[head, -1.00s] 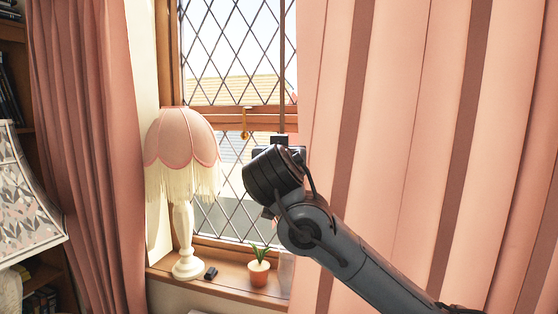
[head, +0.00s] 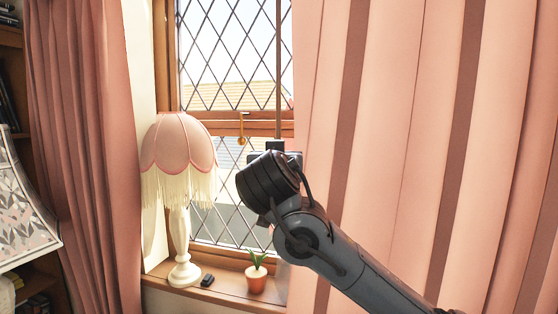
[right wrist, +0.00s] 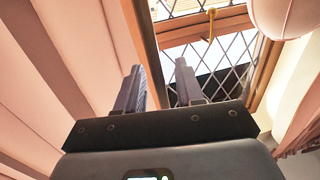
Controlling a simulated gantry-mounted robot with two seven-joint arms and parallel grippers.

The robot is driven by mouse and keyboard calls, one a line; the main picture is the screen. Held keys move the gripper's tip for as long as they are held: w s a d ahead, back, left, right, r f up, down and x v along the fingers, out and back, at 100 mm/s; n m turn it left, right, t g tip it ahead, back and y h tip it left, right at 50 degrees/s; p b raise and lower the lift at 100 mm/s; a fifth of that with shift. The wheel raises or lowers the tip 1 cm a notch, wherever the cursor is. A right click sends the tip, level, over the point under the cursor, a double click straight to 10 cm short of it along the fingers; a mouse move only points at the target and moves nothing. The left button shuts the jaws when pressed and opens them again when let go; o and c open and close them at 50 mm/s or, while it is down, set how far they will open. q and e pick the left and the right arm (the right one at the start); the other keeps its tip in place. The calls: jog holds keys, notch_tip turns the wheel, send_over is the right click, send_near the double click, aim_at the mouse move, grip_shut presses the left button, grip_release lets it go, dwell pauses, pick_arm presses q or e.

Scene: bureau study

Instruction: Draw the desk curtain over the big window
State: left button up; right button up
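The pink curtain (head: 420,110) with darker stripes hangs over the right part of the big window (head: 235,55); the left part shows bare leaded glass. In the head view my right gripper (head: 275,148) is at the curtain's left edge, partly hidden behind my wrist. A thin brown upright bar (head: 279,70) rises above it. In the right wrist view my gripper's fingers (right wrist: 158,75) are spread apart, with a brown upright bar (right wrist: 143,40) in line with the gap and the curtain (right wrist: 35,70) on the left. I cannot tell if they touch it. My left gripper is out of view.
A fringed pink lamp (head: 178,155) stands on the window sill (head: 225,292), left of my gripper. A small black object (head: 207,280) and a potted plant (head: 256,278) are beside it. Another pink curtain (head: 85,140) and a patterned lampshade (head: 25,215) are at the left.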

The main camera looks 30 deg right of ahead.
jog(key=b+v, duration=0.2)
jog(key=v, duration=0.7)
jog(key=shift+s, duration=0.25)
jog(key=shift+a, duration=0.2)
